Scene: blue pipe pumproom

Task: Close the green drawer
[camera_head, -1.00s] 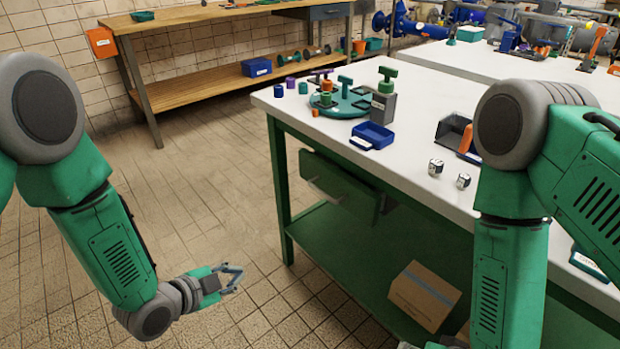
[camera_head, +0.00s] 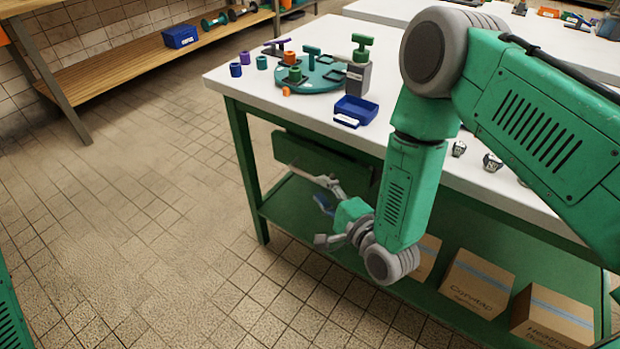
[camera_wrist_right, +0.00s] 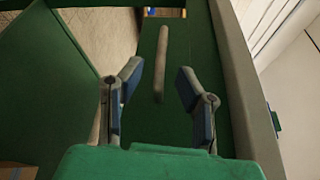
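The green drawer (camera_head: 325,154) is under the white-topped workbench and appears to stand out from its frame; how far is hard to tell. Its pale bar handle (camera_wrist_right: 162,62) shows ahead of my right gripper (camera_wrist_right: 158,88) in the wrist view, lined up with the gap between the fingers. That gripper is open and empty. In the head view my right gripper (camera_head: 325,190) is just below and in front of the drawer front; I cannot tell whether it touches. My left gripper is out of view.
The workbench (camera_head: 228,82) carries a teal round stand (camera_head: 318,80), a blue tray (camera_head: 356,110) and small cups. Its lower shelf (camera_head: 290,208) holds cardboard boxes (camera_head: 476,283). The tiled floor to the left is clear. A wooden bench (camera_head: 130,68) stands behind.

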